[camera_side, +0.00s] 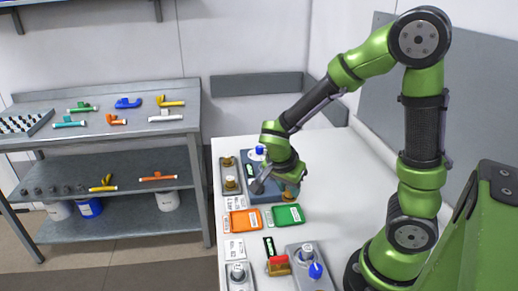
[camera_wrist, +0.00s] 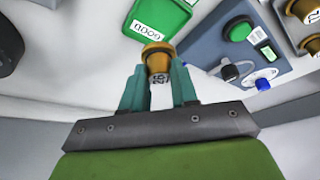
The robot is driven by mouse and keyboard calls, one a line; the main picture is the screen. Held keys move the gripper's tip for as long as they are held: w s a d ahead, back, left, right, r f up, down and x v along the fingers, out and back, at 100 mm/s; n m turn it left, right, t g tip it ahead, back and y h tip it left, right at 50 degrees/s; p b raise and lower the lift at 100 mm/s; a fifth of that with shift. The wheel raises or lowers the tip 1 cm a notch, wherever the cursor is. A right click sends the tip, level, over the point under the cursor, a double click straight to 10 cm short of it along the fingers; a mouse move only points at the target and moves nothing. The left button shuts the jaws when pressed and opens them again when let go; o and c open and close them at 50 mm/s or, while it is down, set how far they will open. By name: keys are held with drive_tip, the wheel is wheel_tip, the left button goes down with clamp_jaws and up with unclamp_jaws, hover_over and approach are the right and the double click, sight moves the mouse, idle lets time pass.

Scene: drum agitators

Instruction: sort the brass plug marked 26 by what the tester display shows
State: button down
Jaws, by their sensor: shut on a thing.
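A brass plug (camera_wrist: 157,62) with a dark face label is held between the teal fingertips of my gripper (camera_wrist: 160,80). The label looks like 26, turned on its side. In the side view my gripper (camera_side: 287,188) is at the right edge of the blue-grey tester (camera_side: 268,196), and the brass plug (camera_side: 287,197) shows below it. The tester (camera_wrist: 215,45) also shows at upper right in the wrist view, apart from the held plug. Its small display (camera_wrist: 268,53) has a green area; I cannot read it. The green bin (camera_wrist: 160,14) lies just beyond the plug; its upside-down label appears to say GOOD.
An orange bin (camera_side: 243,221) lies left of the green bin (camera_side: 287,215). A grey tray (camera_side: 230,162) holds other brass plugs left of the tester. A second grey fixture (camera_side: 302,248) stands nearer the front. The white table right of the bins is clear.

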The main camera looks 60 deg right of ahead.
sight(286, 199)
drive_tip(key=shift+f, duration=2.8)
drive_tip(key=shift+f, duration=0.45)
drive_tip(key=c, duration=0.8)
unclamp_jaws()
drive_tip(key=shift+o, duration=0.3)
drive_tip(key=shift+o, duration=1.3)
drive_tip(key=shift+r, duration=0.2)
drive_tip(key=shift+r, duration=3.6)
